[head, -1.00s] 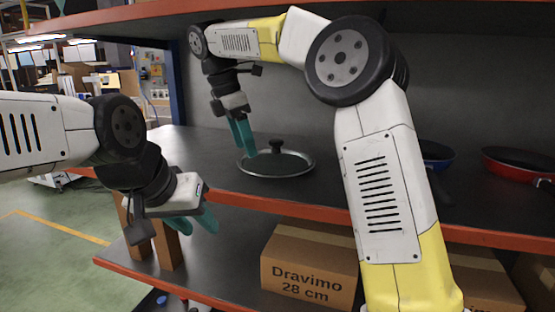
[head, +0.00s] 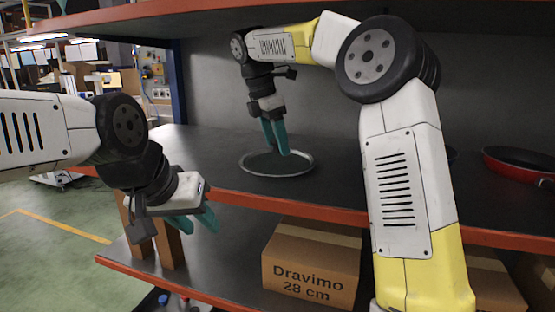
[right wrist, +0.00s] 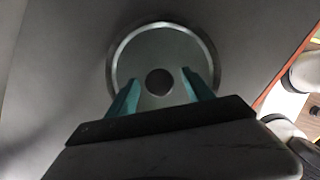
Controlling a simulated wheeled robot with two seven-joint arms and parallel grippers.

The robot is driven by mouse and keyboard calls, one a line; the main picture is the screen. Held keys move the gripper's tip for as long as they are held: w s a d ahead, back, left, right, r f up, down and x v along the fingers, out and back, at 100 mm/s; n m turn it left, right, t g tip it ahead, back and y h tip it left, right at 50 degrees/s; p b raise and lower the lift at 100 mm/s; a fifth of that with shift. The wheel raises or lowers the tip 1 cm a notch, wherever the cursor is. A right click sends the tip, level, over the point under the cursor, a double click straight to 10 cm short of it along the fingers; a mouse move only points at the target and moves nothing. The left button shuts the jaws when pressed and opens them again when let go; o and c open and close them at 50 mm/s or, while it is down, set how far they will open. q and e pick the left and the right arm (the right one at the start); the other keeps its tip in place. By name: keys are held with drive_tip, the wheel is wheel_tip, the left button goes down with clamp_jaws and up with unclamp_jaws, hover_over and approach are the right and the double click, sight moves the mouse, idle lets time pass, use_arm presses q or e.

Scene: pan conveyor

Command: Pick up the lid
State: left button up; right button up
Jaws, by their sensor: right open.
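The lid (head: 256,164) lies on the dark upper shelf, a round disc with a light metal rim. In the right wrist view the lid (right wrist: 152,48) shows from above with its dark round knob (right wrist: 158,82) in the middle. My right gripper (head: 280,150) is above the lid with teal fingers pointing down. In the right wrist view its fingers (right wrist: 160,90) are apart, one on each side of the knob; I cannot tell whether they touch it. In the head view the fingers hide the knob. My left gripper (head: 196,222) is off the shelf at the left, away from the lid.
A red pan (head: 515,165) sits on the shelf at the right; another pan is mostly hidden behind my right arm. The shelf's orange front edge (head: 290,207) runs below the lid. A cardboard box (head: 310,265) stands on the lower shelf. An upper shelf hangs overhead.

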clamp_jaws()
idle(1.3)
